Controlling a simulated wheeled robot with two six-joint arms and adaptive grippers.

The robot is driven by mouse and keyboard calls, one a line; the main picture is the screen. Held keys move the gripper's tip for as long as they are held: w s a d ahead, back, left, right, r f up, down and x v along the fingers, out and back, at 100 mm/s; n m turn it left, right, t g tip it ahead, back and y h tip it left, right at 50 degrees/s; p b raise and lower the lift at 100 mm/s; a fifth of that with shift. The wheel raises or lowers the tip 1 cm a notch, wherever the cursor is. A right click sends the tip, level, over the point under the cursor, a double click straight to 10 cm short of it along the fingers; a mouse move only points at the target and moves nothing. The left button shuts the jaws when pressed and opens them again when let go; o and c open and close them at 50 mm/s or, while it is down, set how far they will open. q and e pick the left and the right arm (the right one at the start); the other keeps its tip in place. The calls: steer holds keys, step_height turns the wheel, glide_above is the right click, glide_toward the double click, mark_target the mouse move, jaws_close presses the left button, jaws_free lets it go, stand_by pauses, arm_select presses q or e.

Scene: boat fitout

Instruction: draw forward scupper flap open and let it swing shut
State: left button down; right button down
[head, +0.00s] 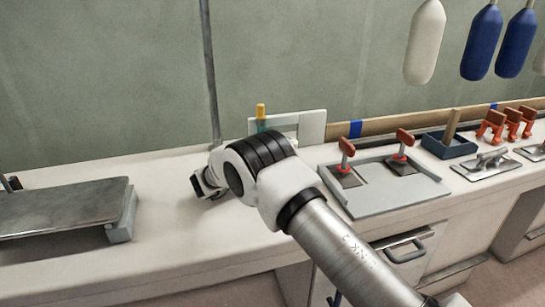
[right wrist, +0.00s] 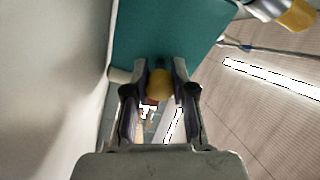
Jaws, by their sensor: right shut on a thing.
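A teal flap (right wrist: 170,35) fills the upper middle of the right wrist view, with a round yellow knob (right wrist: 160,84) at its lower edge. My right gripper (right wrist: 160,88) is shut on this knob, one finger on each side. The flap's hinge and how far it stands open cannot be told. A white upright plate (head: 312,127) stands at the back of the counter behind my wrist. A yellow-topped teal piece (head: 261,112) shows at its left. My left gripper is not in view.
A grey plate (head: 60,208) lies on the counter at left. At right are a tray with two red-handled valves (head: 395,200), a blue box (head: 450,145) and orange clamps (head: 492,125). White and blue fenders (head: 482,42) hang above.

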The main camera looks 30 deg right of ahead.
steer(key=c, duration=0.9)
jaws_free()
steer(key=shift+d, duration=0.1)
steer(key=shift+c, duration=0.2)
steer(key=a, duration=0.4)
steer(key=s+a, duration=0.1)
steer(key=a, duration=0.7)
steer(key=shift+s, duration=0.4)
steer(key=shift+f, duration=0.1)
